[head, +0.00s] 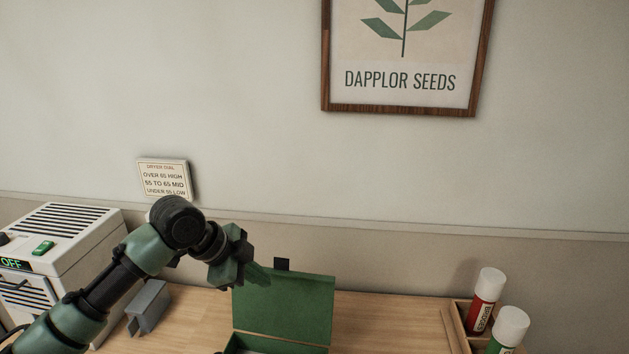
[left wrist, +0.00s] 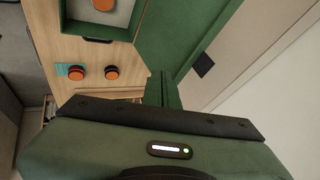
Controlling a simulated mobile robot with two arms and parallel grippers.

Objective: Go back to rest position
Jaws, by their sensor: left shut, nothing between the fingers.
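My left gripper (head: 264,278) is in front of the raised lid of a green box (head: 284,307) in the head view. Its green fingers are shut together and empty. In the left wrist view the closed fingers (left wrist: 163,88) point up the picture, beside the green lid (left wrist: 180,35). The open part of the box (left wrist: 88,33) is up and left there, with a pale thing and an orange round piece inside. I cannot tell whether the fingers touch the lid. My right gripper is in neither view.
A white dryer (head: 60,250) reading OFF stands at the left, with a grey block (head: 149,308) beside it. Red-labelled (head: 485,298) and green-labelled (head: 508,328) containers stand at the right. Two orange round pieces (left wrist: 76,72) (left wrist: 112,72) lie on the wooden table. A wall is behind.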

